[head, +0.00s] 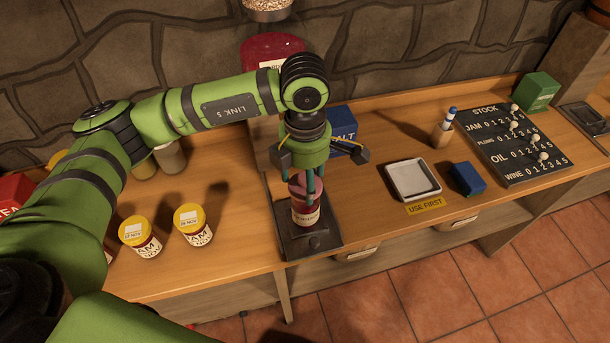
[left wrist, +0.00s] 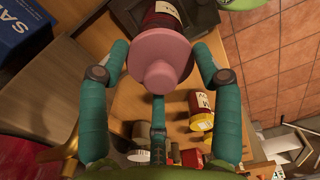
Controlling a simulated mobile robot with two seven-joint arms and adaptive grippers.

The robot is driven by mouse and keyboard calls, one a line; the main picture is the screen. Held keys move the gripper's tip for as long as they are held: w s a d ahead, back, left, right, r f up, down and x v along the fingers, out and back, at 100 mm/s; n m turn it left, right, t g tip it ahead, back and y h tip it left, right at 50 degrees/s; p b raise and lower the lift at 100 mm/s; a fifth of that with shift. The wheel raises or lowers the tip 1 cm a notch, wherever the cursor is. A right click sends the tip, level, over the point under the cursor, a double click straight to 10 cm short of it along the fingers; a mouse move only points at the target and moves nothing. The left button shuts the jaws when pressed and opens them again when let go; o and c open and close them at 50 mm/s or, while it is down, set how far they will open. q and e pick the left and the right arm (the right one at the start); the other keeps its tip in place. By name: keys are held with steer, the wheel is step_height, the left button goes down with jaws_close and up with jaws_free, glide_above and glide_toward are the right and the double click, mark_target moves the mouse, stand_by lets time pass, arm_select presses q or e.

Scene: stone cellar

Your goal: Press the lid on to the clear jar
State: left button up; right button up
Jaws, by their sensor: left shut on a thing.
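The clear jar (head: 306,213) has dark red contents and a pale label. It stands upright on a dark square plate (head: 330,237) at the front of the bench. A pink lid (head: 299,189) sits at the jar's mouth. My left gripper (head: 305,188) points down and is shut on this lid. In the left wrist view the lid (left wrist: 160,70) shows its knob between my teal fingers, with the jar (left wrist: 162,15) directly beyond it. The lid hides the jar's rim, so I cannot tell whether it is fully seated. My right gripper is not in view.
Two yellow-lidded jam jars (head: 140,237) (head: 193,225) stand left of the plate. A blue salt box (head: 342,132) is behind my gripper. To the right are a white tray (head: 412,181), a blue block (head: 467,179) and a stock board (head: 520,145). Bench around the tray is partly clear.

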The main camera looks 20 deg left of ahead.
arm_select(q)
steer(key=shift+b, duration=0.4)
stand_by(0.5)
steer(key=o, duration=1.1)
steer(key=shift+r+p, duration=1.6)
steer(key=shift+r, duration=1.9)
jaws_close()
